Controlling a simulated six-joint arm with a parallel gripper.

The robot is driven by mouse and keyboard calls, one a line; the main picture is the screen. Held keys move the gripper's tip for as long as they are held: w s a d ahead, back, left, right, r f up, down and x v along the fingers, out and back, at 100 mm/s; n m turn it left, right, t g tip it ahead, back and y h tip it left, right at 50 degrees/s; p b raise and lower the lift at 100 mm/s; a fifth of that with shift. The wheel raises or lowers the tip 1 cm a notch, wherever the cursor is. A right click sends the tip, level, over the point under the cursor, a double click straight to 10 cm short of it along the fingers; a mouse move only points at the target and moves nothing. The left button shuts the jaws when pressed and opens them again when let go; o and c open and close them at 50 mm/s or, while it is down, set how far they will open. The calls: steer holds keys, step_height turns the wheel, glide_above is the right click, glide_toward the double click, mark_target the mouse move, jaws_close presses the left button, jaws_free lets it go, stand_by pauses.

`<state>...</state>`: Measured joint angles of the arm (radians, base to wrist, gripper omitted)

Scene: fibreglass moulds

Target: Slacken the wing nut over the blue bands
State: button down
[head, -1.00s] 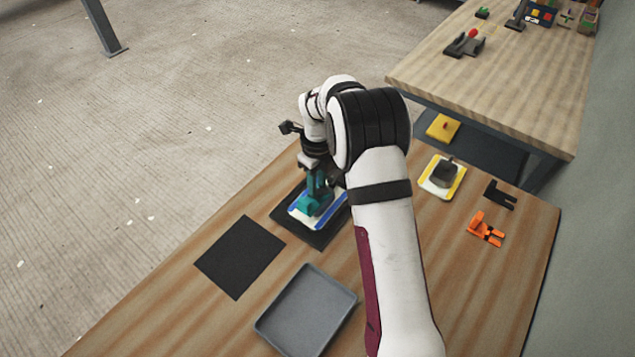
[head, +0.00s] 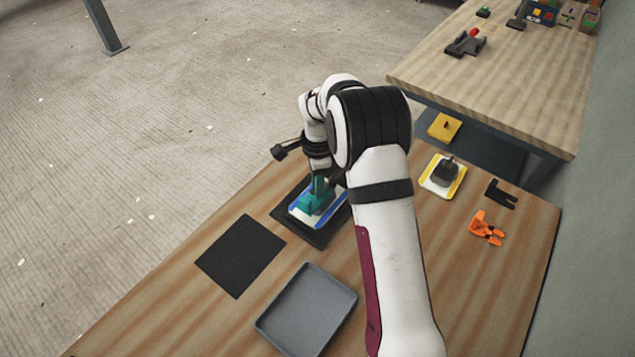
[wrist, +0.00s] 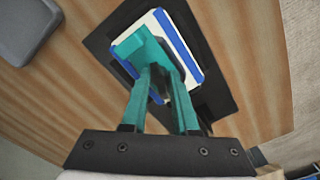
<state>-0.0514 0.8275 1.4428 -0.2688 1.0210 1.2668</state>
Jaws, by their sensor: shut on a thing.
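The mould with blue bands (head: 333,213) is a white plate edged in blue, lying on a black mat on the wooden bench. It also shows in the wrist view (wrist: 187,42). A teal block (head: 308,205) sits on its middle. My gripper (head: 319,186) points down onto this block. In the wrist view, the two teal fingers of my gripper (wrist: 165,78) reach to the block's top and are closed in on something there. The wing nut is mostly hidden between the fingertips, so its angle cannot be told.
A similar mould with yellow bands (head: 454,185) carries a dark block, to the right. A grey tray (head: 345,318) and a black square (head: 240,256) lie at the front. An orange part (head: 482,229) and a black bracket (head: 502,194) lie at right. A second table (head: 480,85) stands behind.

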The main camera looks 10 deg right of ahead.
steer(key=n, duration=0.4)
steer(key=shift+s+n, duration=0.1)
steer(key=shift+n, duration=0.2)
steer(key=n, duration=0.9)
steer(key=shift+s+d, duration=0.1)
steer(key=n, duration=0.4)
steer(key=shift+d+n, duration=0.1)
steer(key=shift+n, duration=0.2)
steer(key=n, duration=0.4)
steer(key=shift+d, duration=0.1)
steer(key=n, duration=0.9)
steer(key=shift+d, duration=0.1)
steer(key=shift+w+n, duration=0.15)
steer(key=shift+n, duration=1.1)
steer(key=shift+w+n, duration=0.1)
steer(key=shift+n, duration=1.15)
